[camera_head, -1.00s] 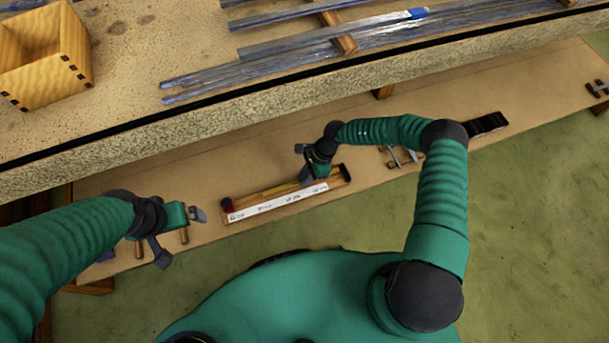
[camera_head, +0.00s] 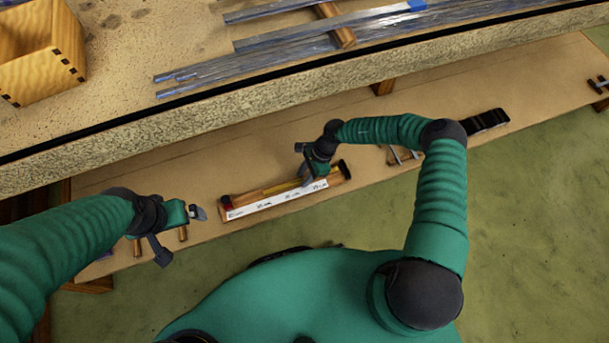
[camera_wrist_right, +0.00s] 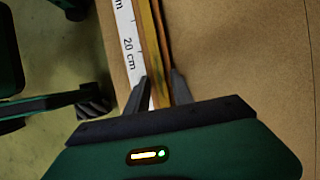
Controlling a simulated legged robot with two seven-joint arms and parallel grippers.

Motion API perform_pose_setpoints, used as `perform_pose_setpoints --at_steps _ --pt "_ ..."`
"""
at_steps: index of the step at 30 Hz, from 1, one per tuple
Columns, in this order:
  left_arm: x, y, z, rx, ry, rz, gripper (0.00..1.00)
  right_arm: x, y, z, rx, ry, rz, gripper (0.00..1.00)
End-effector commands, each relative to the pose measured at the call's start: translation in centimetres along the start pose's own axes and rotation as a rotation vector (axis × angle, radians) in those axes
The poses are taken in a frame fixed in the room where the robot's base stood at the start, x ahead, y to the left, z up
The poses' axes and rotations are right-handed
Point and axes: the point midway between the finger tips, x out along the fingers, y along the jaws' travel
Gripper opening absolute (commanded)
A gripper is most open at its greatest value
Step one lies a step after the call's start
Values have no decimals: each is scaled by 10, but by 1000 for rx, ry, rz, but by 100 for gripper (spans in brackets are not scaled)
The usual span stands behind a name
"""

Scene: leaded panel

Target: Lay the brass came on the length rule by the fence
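The length rule (camera_head: 262,207) is a wooden trough with a white marked strip on the low brown bench, with a red piece (camera_head: 226,203) at its left end and a dark block at its right end. The brass came (camera_head: 281,187) is a thin yellow strip lengthwise along the rule. My right gripper (camera_head: 304,172) is down at the rule's right part. In the right wrist view the came (camera_wrist_right: 156,45) runs between its two fingers (camera_wrist_right: 160,82), beside the "20 cm" mark; finger contact is unclear. My left gripper (camera_head: 180,232) is open and empty, left of the rule.
A higher stone-topped bench edge (camera_head: 270,112) runs behind the rule, carrying long grey strips (camera_head: 290,62) and a wooden box (camera_head: 40,50). Small metal clamps (camera_head: 403,155) and a black item (camera_head: 486,122) lie right of my right gripper.

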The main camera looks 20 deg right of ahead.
Motion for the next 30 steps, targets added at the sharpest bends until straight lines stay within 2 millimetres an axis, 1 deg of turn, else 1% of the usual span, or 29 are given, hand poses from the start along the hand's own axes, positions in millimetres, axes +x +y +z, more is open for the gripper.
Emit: perform_pose_setpoints --at_steps 1,2,10,14,17,24,27,30 --pt "0 0 0 0 0 0 100 0 0 0 0 0 0 36" --pt "0 0 0 0 0 0 100 0 0 0 0 0 0 40" --pt "0 0 0 0 0 0 100 0 0 0 0 0 1 40" --pt "-7 0 -2 0 0 0 100 -12 0 1 0 0 0 40" --pt "-18 0 -4 0 0 0 100 -35 0 2 1 0 -2 40" --pt "-50 0 -12 0 0 0 100 -108 -1 2 3 0 -2 40" --pt "-60 0 -14 0 0 0 100 -134 -1 1 2 0 -1 40" --pt "-66 0 -16 0 0 0 100 -153 -1 0 2 0 0 40"
